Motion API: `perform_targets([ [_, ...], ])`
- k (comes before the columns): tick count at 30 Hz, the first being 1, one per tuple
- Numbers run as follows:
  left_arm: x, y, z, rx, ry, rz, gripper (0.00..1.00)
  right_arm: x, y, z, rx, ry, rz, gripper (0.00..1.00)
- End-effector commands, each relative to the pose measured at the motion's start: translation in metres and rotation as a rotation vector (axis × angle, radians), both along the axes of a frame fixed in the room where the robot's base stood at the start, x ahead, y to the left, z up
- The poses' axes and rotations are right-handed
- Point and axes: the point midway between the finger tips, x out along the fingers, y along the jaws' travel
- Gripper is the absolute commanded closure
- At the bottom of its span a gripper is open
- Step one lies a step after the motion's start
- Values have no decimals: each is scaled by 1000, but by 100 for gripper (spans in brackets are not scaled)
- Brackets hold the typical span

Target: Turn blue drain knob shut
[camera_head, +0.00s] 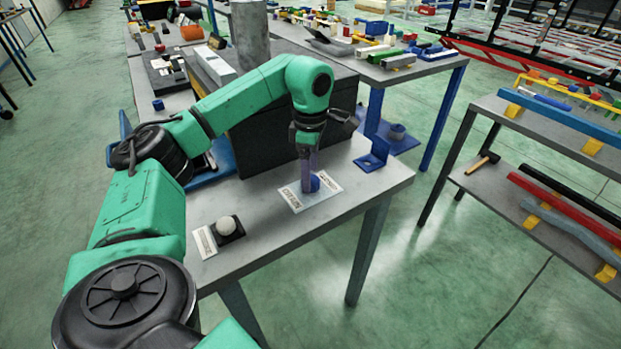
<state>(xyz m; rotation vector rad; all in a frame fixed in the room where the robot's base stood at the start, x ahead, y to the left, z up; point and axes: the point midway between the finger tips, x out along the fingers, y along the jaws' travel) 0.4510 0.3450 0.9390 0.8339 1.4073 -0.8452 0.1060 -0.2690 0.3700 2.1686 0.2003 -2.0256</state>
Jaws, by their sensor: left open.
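The blue drain knob (314,184) sits on a white labelled plate (325,195) near the right end of the grey table. My left arm reaches in from the left, and my left gripper (309,182) points down right at the knob. Its fingers are open and overlap the knob in this view. They hide part of it, and I cannot tell whether they touch it. The lettering on the plate is too small to read surely. My right gripper is not in view.
A white round knob (227,225) on a dark base stands on the table at the left front. A blue bracket (373,155) stands behind the plate on the right. A large dark block (262,150) fills the table behind my gripper. A shelf rack (540,150) stands to the right across open floor.

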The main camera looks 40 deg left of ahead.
Motion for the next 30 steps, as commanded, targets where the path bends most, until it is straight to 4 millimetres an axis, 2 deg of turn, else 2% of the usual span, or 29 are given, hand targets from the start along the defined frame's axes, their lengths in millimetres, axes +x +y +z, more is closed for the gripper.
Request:
perform_targets([
  [1, -1, 0, -7, 0, 2, 0, 16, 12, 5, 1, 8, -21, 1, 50],
  [4, 0, 0, -16, 0, 0, 0, 16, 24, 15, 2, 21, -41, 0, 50],
  [11, 0, 0, -19, -1, -2, 0, 16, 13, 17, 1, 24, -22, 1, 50],
  [12, 0, 0, -19, -1, -2, 0, 20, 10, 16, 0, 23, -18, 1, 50],
  [14, 0, 0, -19, -1, -2, 0, 43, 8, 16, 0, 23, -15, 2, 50],
  [18, 0, 0, -19, -1, -3, 0, 96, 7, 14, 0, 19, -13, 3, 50],
  [19, 0, 0, -18, -1, -3, 0, 100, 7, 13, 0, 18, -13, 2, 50],
  [30, 0, -1, -17, -1, -3, 55, 100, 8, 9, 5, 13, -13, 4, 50],
])
